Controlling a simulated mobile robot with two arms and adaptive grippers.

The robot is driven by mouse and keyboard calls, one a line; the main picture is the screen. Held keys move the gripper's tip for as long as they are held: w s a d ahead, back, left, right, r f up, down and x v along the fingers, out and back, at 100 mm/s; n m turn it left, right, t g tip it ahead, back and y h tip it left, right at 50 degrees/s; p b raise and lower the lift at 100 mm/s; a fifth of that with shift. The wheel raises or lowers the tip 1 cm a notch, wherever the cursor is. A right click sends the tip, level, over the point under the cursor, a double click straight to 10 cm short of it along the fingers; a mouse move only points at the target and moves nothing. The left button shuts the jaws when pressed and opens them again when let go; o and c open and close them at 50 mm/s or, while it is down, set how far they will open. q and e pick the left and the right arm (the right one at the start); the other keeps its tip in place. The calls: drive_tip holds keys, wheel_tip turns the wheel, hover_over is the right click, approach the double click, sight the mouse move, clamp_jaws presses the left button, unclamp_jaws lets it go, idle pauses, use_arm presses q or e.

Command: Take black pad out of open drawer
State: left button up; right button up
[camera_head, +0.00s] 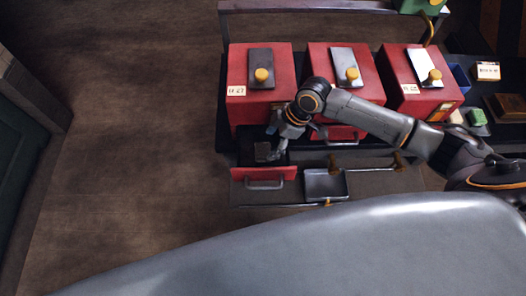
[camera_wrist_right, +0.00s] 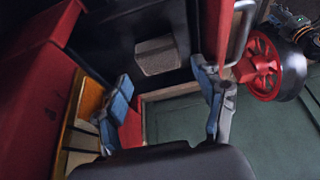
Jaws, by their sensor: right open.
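A drawer with a red front (camera_head: 264,174) stands open below the left red box, its dark inside facing up. A small dark grey block, apparently the black pad (camera_head: 262,152), lies inside. In the right wrist view the pad (camera_wrist_right: 157,56) looks greyish with a ribbed surface and lies on the dark drawer floor. My right gripper (camera_head: 277,148) is over the right part of the drawer. In the wrist view its two blue-grey fingers are spread with nothing between them, and the pad is beyond the fingertips. My left gripper is not in view.
Three red boxes with yellow knobs, left (camera_head: 280,98), middle (camera_head: 320,67) and right (camera_head: 397,78), stand on the dark bench behind the drawer. A grey tray (camera_head: 325,184) sits right of the drawer. A red wheel (camera_wrist_right: 265,66) shows in the wrist view. The floor left is clear.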

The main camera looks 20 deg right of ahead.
sight(264, 150)
drive_tip(key=shift+p+x, duration=0.3)
drive_tip(key=shift+x, duration=3)
drive_tip(key=shift+w+a, duration=0.1)
drive_tip(key=c, duration=1)
